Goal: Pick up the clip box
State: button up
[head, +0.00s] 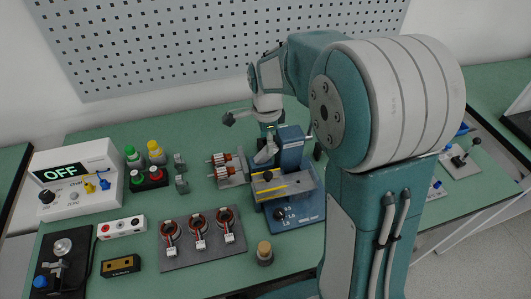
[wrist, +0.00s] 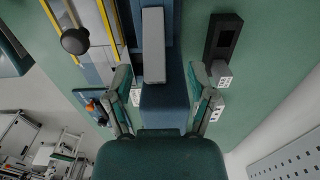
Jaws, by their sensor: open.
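A small dark box with a brassy top and lettering (head: 121,265) lies at the front left of the bench in the head view. It may be the clip box, but the lettering is too small to read. My gripper (wrist: 160,78) is open and empty in the wrist view, its two fingers spread over the blue machine (wrist: 168,98). In the head view my arm reaches over this machine (head: 308,208) at the middle of the bench, far to the right of the dark box. The gripper is partly hidden there among the machine's parts.
A grey plate (head: 205,250) with several copper-wound stators lies between the dark box and the blue machine. A white OFF unit (head: 78,180), a white socket strip (head: 122,227) and a black-based fixture (head: 62,262) stand left. A black slotted part (wrist: 222,42) is near my gripper.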

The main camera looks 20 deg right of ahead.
aim_at(266, 154)
jog(key=f, duration=0.5)
jog(key=shift+s, duration=0.25)
grip_shut()
